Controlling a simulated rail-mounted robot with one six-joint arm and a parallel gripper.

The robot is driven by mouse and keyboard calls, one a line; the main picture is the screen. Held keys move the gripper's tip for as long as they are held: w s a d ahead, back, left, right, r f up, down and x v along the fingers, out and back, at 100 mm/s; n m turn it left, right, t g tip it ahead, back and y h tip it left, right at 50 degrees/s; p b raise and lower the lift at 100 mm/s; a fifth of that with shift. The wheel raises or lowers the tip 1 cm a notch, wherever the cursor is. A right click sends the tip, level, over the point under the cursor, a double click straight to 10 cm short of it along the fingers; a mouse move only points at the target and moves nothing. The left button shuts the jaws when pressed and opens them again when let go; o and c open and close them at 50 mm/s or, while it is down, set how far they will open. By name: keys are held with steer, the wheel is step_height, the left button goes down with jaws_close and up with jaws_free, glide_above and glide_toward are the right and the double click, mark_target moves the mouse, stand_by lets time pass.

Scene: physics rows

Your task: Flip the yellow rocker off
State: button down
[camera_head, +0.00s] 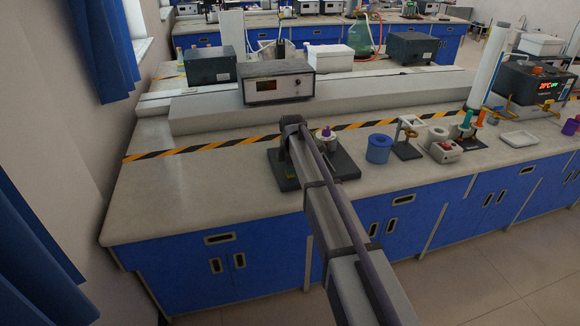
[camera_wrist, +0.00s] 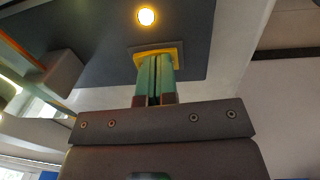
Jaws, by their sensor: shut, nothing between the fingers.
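The yellow rocker (camera_wrist: 178,53) shows in the wrist view as a yellow edge around and behind my fingertips, on a dark grey panel (camera_wrist: 100,65). My gripper (camera_wrist: 157,60) is shut and empty, its two green fingers together. The fingertips are at the rocker and hide most of it; I cannot tell whether they touch it or which way it is tipped. A round lamp (camera_wrist: 146,16) on the panel glows warm yellow. In the head view my arm hides the rocker; a dark base (camera_head: 286,181) shows beside it.
A purple-topped piece on a dark stand (camera_head: 343,165) is close right of my arm. A blue ring-shaped piece (camera_head: 378,149) stands further right. A grey instrument box (camera_head: 278,82) is behind. The bench at left is clear, with a striped tape (camera_head: 200,147) across it.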

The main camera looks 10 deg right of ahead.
step_height(320, 180, up, 14)
steer(key=s+p, duration=0.1)
steer(key=p, duration=1.3)
steer(key=shift+s, duration=0.35)
steer(key=shift+d+f, duration=0.1)
steer(key=shift+w+t, duration=0.3)
steer(key=shift+w, duration=0.4)
steer(key=f+b, duration=0.4)
steer(key=w+f+b, duration=0.1)
steer(key=f+b, duration=0.9)
steer(key=shift+w+a, duration=0.25)
steer(key=shift+w, duration=0.1)
steer(key=shift+r, duration=0.1)
